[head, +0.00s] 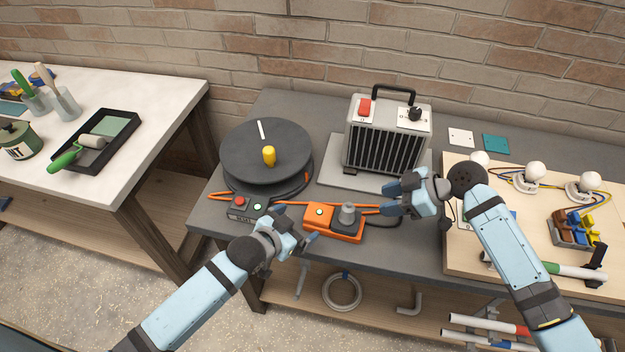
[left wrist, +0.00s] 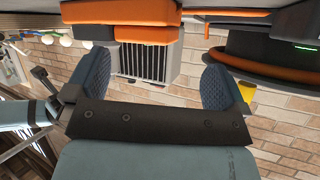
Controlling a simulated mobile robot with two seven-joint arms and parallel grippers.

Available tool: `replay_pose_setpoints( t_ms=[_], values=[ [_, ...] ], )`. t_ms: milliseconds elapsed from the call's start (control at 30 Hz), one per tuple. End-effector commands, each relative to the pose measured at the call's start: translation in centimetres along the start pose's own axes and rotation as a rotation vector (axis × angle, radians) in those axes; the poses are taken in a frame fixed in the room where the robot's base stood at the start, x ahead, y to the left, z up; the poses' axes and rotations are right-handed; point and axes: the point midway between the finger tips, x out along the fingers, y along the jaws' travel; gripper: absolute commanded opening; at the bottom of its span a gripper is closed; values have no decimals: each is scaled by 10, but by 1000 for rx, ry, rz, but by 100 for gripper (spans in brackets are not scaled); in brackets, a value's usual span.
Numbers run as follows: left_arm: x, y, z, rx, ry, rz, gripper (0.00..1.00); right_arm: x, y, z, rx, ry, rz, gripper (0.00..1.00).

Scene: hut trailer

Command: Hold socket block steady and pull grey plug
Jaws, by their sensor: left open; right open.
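The orange socket block (head: 322,225) lies near the front edge of the grey bench in the head view. The grey plug (head: 347,214) stands upright in its right part. My left gripper (head: 302,231) is open and empty, just left of and in front of the block. In the left wrist view its two fingers are apart (left wrist: 156,80), and the orange block (left wrist: 146,34) shows upside down at the top. My right gripper (head: 388,199) is open, a little right of the plug and apart from it.
A black cable reel (head: 250,150) with a yellow knob stands behind left, beside a small switch box (head: 243,213). A grey heater (head: 385,145) stands behind the block. A wooden board (head: 470,250) with bulbs is on the right. An orange cable runs along the bench.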

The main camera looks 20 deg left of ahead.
Motion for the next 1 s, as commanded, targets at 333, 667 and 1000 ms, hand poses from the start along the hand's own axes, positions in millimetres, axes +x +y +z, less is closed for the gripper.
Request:
replay_pose_setpoints(
  t_ms=[333,667,1000],
  values=[
    [61,-42,-109,223,-28,34,100,0,0,0,0,0,0,43],
    [70,-14,-124,591,-460,335,100,0,0,0,0,0,0,43],
    [28,-18,-112,916,-853,664,100,0,0,0,0,0,0,43]
  ],
)
